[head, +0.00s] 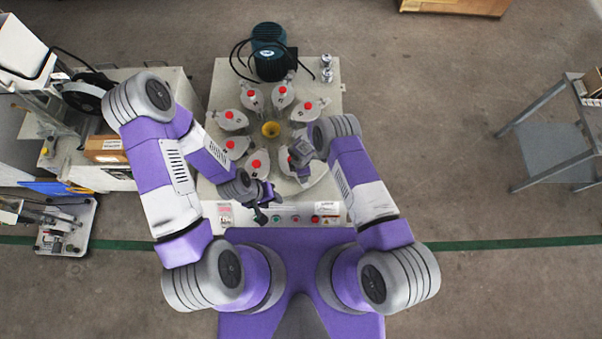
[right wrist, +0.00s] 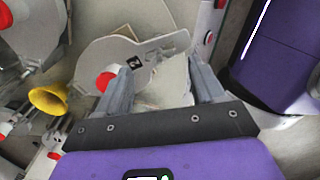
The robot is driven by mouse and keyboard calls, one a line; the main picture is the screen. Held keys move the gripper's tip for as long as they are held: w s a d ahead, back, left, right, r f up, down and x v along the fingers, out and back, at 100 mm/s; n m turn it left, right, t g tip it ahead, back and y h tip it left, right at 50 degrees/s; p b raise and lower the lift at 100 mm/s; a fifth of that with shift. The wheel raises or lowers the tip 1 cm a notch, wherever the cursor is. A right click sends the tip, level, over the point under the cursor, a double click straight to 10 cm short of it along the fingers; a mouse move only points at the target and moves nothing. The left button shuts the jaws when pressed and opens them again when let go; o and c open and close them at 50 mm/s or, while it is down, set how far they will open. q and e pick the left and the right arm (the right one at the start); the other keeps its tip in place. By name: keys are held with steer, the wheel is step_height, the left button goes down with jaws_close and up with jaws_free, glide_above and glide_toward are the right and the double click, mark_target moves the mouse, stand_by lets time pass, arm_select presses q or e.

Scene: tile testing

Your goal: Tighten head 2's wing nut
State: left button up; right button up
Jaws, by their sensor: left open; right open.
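The tile testing machine (head: 222,95) stands in front of me with a ring of grey heads topped by red knobs around a yellow funnel (head: 270,129). In the right wrist view, one grey head (right wrist: 150,72) with a black number plate (right wrist: 134,62), apparently a 2, lies ahead of my right gripper (right wrist: 160,64). That gripper's fingers are apart; the left finger overlaps the head near its red knob (right wrist: 105,81). I cannot make out a wing nut clearly. My right gripper (head: 299,160) hangs over the ring's near right side. My left gripper (head: 266,205) is open and empty above the front panel.
A teal motor (head: 269,52) with black cables stands at the machine's back. The control panel (head: 300,219) with buttons runs along its front edge. A bench with a cardboard box (head: 106,148) is at left, and a grey side table (head: 545,150) at right. Floor between is clear.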

step_height(320, 180, down, 4)
steer(key=shift+f+b, duration=0.1)
steer(key=shift+b, duration=0.4)
steer(key=c, duration=1.1)
steer(key=shift+o, duration=0.2)
